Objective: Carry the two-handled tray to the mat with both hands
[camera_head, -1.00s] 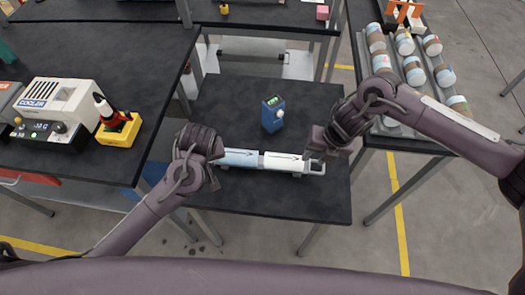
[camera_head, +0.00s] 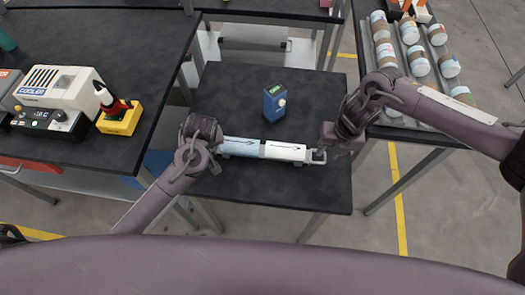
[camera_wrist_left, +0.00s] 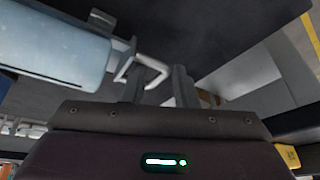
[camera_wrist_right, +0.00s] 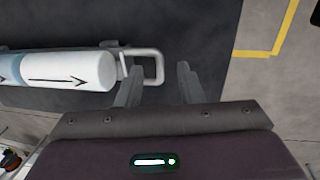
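A long two-handled piece (camera_head: 285,151), light blue on the left and white on the right with black arrows, lies on the small black table; it looks more like a cylinder than a flat tray. My left gripper (camera_wrist_left: 160,85) is open at its left handle (camera_wrist_left: 150,66), which shows close to the fingertips. My right gripper (camera_wrist_right: 158,80) is open; the right handle (camera_wrist_right: 158,66) loops just in front of its fingers. It also shows in the head view (camera_head: 325,150). I cannot tell whether either touches its handle. I cannot make out a mat.
A blue device (camera_head: 275,103) stands on the table (camera_head: 270,190) behind the piece. A left bench (camera_head: 60,165) holds a white cooler (camera_head: 62,90) and a yellow-based red item (camera_head: 119,118). A rack of several jars (camera_head: 412,65) stands at right. The table's front is clear.

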